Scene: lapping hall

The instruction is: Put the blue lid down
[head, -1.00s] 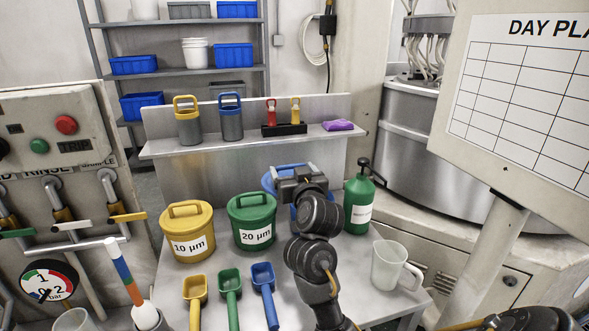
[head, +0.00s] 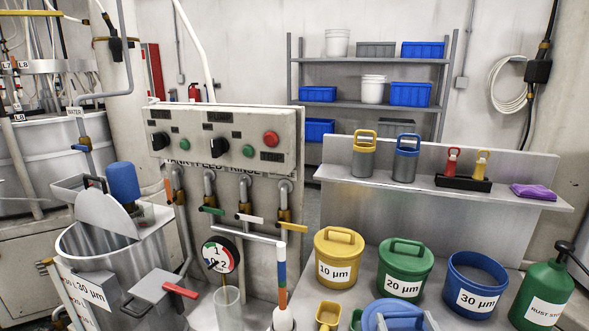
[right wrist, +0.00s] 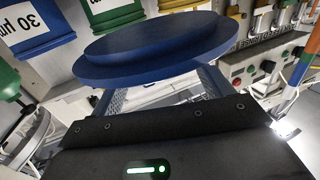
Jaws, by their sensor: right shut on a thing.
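The blue lid (head: 382,318) is at the bottom edge of the head view, off its bucket and partly cut off by the frame. It fills the upper middle of the right wrist view (right wrist: 165,42). My right gripper (right wrist: 160,82) is shut on it, with a finger at each side below the disc. The lid is held up in front of the buckets. The blue 30 µm bucket (head: 477,299) stands open on the bench at the right. My left gripper is not in view.
The lidded yellow bucket (head: 338,262) and lidded green bucket (head: 404,270) stand left of the blue one. A green bottle (head: 543,298) stands at its right. A yellow scoop (head: 328,315) lies in front. A valve panel (head: 225,140) is at the left.

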